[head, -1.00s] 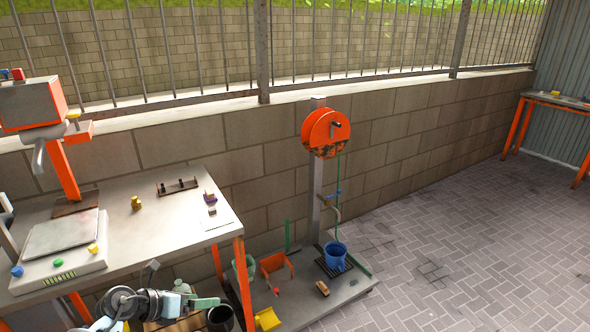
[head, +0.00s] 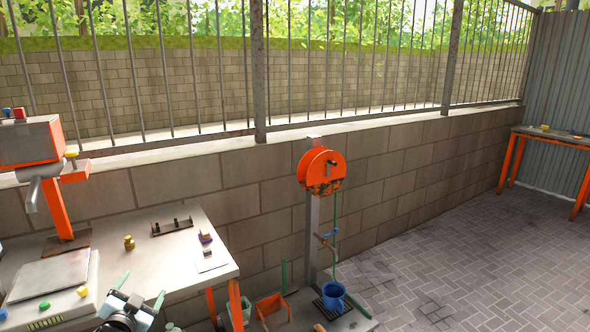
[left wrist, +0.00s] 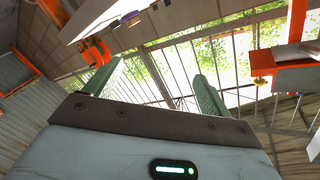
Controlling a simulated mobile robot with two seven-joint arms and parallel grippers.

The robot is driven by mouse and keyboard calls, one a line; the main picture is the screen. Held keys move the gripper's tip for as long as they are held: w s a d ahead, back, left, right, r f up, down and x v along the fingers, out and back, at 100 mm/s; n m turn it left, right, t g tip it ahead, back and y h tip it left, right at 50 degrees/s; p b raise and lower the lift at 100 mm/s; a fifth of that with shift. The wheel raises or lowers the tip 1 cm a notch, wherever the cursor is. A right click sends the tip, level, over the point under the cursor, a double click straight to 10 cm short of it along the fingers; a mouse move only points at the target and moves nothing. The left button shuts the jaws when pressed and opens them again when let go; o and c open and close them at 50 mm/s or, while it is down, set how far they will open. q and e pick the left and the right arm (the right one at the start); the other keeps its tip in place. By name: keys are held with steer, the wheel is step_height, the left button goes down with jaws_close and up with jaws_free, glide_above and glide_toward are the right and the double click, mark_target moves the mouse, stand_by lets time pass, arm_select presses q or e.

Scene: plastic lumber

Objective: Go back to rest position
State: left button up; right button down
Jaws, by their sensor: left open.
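My left gripper (head: 140,290) is at the bottom left of the head view, in front of the workbench's near edge. Its two green fingers stand apart and point up, with nothing between them. In the left wrist view the same fingers (left wrist: 155,85) are spread, with the fence and foliage showing behind the gap. My right gripper shows in neither view.
The white workbench (head: 178,262) carries an orange machine (head: 62,200), a scale-like box (head: 50,280) and small parts. An orange hose reel (head: 321,170) stands by the wall, above a blue bucket (head: 333,295). The paved floor (head: 450,240) at right is clear.

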arm_select(q)
steer(key=s+d+f+n+g+h, duration=0.1)
steer(key=s+d+f+n+g, duration=0.3)
steer(key=s+f, duration=0.6)
steer(key=s+d+f+m+g+h, duration=0.1)
steer(key=s+d+f, duration=0.5)
steer(key=s+f, duration=0.4)
steer(key=s+d+f+g, duration=0.1)
steer(key=s+d, duration=0.3)
steer(key=s, duration=0.9)
steer(key=s+d+f+n+g+h, duration=0.1)
steer(key=s+d+f+g, duration=0.1)
steer(key=s, duration=1.1)
steer(key=shift+d+f+n+g+h, duration=0.3)
steer(key=shift+d+f, duration=0.2)
steer(key=shift+d, duration=0.6)
steer(key=shift+s, duration=0.1)
